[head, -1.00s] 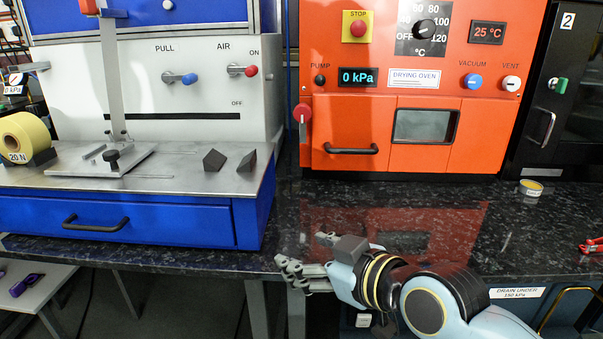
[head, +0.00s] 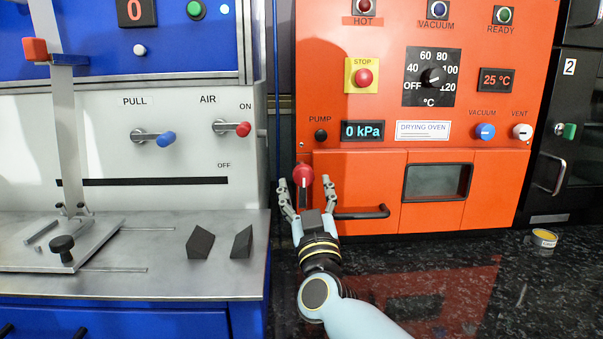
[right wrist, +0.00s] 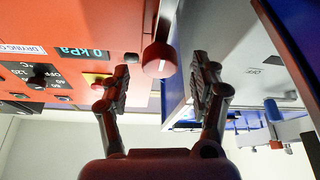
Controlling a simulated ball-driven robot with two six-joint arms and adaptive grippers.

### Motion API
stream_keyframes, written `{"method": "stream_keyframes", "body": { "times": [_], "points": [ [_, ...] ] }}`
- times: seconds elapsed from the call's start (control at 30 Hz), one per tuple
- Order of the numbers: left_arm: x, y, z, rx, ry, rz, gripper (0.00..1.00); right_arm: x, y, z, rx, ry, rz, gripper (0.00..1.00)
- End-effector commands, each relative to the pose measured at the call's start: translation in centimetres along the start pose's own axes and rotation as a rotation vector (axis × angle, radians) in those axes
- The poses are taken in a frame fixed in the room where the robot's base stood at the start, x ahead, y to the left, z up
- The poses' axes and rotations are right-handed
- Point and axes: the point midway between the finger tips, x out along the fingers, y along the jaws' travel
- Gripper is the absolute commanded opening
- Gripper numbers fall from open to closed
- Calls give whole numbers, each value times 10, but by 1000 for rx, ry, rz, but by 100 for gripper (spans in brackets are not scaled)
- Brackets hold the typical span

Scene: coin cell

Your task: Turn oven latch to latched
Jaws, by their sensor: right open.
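The orange drying oven (head: 335,215) stands at the back right with its door closed. Its latch is a red knob (head: 303,175) at the left edge of the door, left of the dark door handle (head: 362,213). The white mark on the knob looks upright in the head view. My right gripper (head: 304,187) is open, with one finger on each side of the knob in that view. In the right wrist view the red knob (right wrist: 160,60) lies ahead between the open fingertips (right wrist: 158,72). I cannot tell whether a finger touches it. My left gripper is not in view.
A blue and grey machine (head: 200,188) stands close on the left, with a narrow gap to the oven. Two dark wedges (head: 200,243) lie on its deck. A small yellow-rimmed tin (head: 544,238) sits on the dark counter (head: 480,280), which is mostly clear.

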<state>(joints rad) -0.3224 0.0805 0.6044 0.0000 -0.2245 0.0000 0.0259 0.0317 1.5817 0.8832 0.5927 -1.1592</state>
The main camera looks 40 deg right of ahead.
Motion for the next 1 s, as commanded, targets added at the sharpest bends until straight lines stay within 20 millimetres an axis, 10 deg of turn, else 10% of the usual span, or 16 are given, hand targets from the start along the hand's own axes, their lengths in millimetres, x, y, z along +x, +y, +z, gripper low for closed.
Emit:
{"method": "stream_keyframes", "body": {
  "times": [0.37, 0.63, 1.0],
  "points": [
    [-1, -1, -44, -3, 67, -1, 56, 44, 0, 0, 0, -1, -1, 63],
    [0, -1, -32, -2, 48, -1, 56, 45, 0, 0, 0, -1, -1, 61],
    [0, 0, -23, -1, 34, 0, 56, 45, 0, 0, 0, -1, -1, 13]
  ]
}}
